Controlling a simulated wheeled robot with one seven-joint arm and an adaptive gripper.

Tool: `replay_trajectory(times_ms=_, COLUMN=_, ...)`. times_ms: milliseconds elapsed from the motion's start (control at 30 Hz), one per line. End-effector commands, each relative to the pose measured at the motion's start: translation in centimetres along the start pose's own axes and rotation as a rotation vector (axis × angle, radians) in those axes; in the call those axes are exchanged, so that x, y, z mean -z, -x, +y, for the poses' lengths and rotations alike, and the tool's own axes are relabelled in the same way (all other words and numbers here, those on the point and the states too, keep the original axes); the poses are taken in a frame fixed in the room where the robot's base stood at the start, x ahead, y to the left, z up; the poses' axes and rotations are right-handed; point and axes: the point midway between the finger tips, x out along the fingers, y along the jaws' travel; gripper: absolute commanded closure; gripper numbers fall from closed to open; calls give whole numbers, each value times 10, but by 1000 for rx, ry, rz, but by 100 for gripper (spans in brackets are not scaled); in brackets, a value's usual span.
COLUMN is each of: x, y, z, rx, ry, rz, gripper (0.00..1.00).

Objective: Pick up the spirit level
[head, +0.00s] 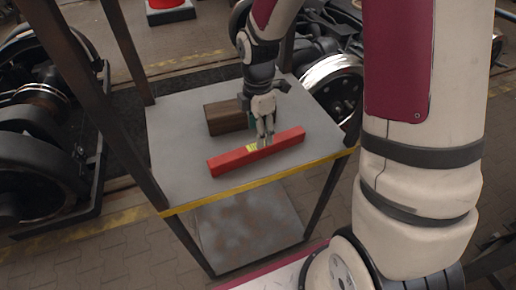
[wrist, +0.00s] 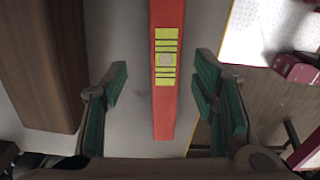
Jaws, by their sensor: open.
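The spirit level is a long red bar (head: 230,161) with a yellow-green marked patch, lying flat on the grey top of a metal stand (head: 175,150). In the wrist view the red spirit level (wrist: 166,115) runs from the top edge down between the fingers, its lower end in sight. My gripper (head: 265,138) is at the middle of the level in the head view. In the wrist view my gripper (wrist: 160,92) is open, one green-padded finger on each side of the bar, with a gap on both sides. I cannot tell the exact height of the fingertips above the top.
A dark brown wooden block (head: 226,116) lies on the stand just behind the level; it fills the left of the wrist view (wrist: 45,60). Dark posts rise from the stand's corners. Wheelsets (head: 335,85) stand around it. The stand's left top is clear.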

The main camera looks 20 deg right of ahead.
Motion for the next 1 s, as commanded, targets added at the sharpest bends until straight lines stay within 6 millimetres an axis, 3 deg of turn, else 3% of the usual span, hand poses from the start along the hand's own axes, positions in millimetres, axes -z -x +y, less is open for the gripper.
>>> replay_trajectory(times_ms=233, x=1, y=-17, z=-2, rx=2, ry=0, rz=0, gripper=47)
replay_trajectory(times_ms=533, x=2, y=-56, z=-6, rx=2, ry=-1, rz=1, gripper=47)
replay_trajectory(times_ms=833, x=2, y=-61, z=-6, rx=-2, ry=-1, rz=1, gripper=47)
replay_trajectory(times_ms=1000, x=2, y=-61, z=-6, rx=-2, ry=-1, rz=1, gripper=83)
